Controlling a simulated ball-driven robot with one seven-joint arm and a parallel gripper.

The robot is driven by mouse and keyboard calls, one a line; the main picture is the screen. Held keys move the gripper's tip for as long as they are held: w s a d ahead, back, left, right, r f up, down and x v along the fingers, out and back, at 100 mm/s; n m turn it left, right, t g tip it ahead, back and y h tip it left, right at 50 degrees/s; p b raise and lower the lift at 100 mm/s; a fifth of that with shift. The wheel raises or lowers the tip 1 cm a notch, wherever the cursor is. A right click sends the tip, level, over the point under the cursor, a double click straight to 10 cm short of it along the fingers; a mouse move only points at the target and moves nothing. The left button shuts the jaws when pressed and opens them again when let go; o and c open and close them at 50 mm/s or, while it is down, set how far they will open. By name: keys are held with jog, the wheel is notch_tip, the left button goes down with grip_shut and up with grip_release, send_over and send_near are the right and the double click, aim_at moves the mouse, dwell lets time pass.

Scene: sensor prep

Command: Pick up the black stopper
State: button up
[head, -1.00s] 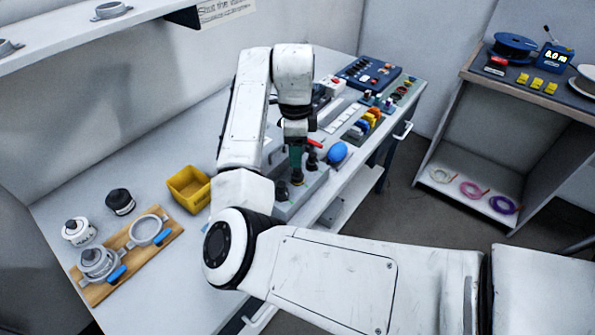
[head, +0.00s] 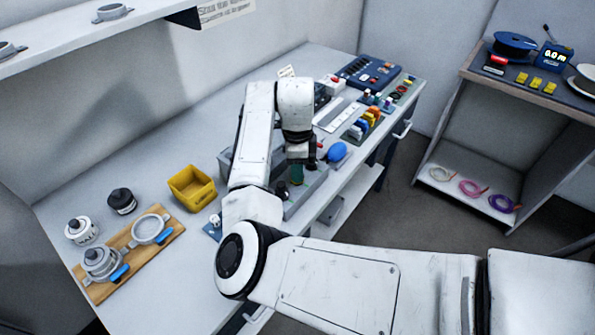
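My gripper (head: 297,176) points down over the grey tray-like block (head: 312,192) near the front edge of the bench. My own arm hides much of it, and I cannot tell whether its fingers are open or shut. A small black knob-like piece (head: 282,191), which may be the black stopper, stands on the grey block just left of the fingers. I cannot see clearly whether they touch. Another black object, a round cap or jar (head: 122,201), stands at the left of the bench, well away from my gripper.
A yellow bin (head: 192,188), a wooden board (head: 172,236) with clamp fittings and a white container (head: 81,231) are at left. A blue bulb (head: 337,152) sits close right of my gripper. A blue panel (head: 368,72) lies behind.

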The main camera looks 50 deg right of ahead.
grip_shut()
jog(key=shift+r, duration=0.15)
jog(key=shift+r, duration=0.55)
jog(key=s+a+r, duration=0.9)
jog(key=a+r, duration=0.1)
jog(key=r, duration=0.1)
jog(key=shift+a+r+b, duration=0.35)
jog(key=shift+a+b, duration=0.05)
jog(key=shift+b, duration=0.05)
jog(key=shift+w, duration=0.1)
